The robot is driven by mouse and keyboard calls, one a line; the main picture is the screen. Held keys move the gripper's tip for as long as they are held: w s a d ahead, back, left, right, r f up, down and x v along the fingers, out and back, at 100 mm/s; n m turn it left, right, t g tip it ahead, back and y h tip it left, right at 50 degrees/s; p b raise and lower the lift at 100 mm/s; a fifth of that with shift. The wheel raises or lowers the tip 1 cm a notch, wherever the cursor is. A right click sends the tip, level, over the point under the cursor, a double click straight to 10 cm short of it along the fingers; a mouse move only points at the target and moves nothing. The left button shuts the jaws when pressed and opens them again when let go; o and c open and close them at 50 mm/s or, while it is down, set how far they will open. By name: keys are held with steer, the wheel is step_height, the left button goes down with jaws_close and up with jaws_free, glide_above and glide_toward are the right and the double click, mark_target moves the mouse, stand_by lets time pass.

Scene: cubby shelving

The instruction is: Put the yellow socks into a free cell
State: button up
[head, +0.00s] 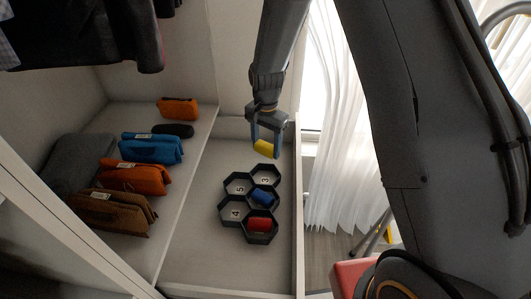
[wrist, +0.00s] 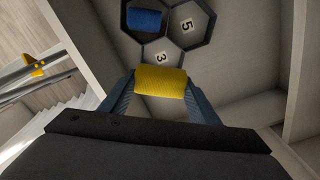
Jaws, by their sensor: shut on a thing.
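The yellow socks (head: 266,149) are a small yellow roll held between the fingers of my gripper (head: 265,143). In the wrist view the yellow socks (wrist: 161,82) span the gap between the two blue-grey fingertips. They are above the drawer floor, just behind the hexagonal cell organizer (head: 222,201). Cell 3 (head: 265,180) shows its number and is empty, as are cell 5 (head: 239,189) and cell 4 (head: 235,214). Blue socks (head: 262,197) lie in one cell and red socks (head: 260,224) in the front cell. The wrist view also shows cell 3 (wrist: 162,57) close beyond the yellow socks.
The drawer's right wall (head: 299,210) runs beside the organizer. A shelf to the left holds an orange pouch (head: 178,108), a dark case (head: 173,130) and several folded bundles (head: 134,177). Dark clothes (head: 90,35) hang above. Bare drawer floor (head: 195,250) lies left of the organizer.

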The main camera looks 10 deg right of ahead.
mark_target(266, 153)
steer(key=shift+w+f+b, duration=0.2)
steer(key=shift+f+b, duration=0.2)
steer(key=shift+f, duration=0.2)
steer(key=shift+w+f+b, duration=0.15)
steer(key=shift+f+b, duration=0.2)
steer(key=shift+f, duration=0.2)
steer(key=shift+f, duration=0.2)
steer(key=shift+f+b, duration=2.6)
steer(key=shift+f, duration=1.95)
steer(key=o, duration=1.1)
steer(key=shift+r, duration=3.95)
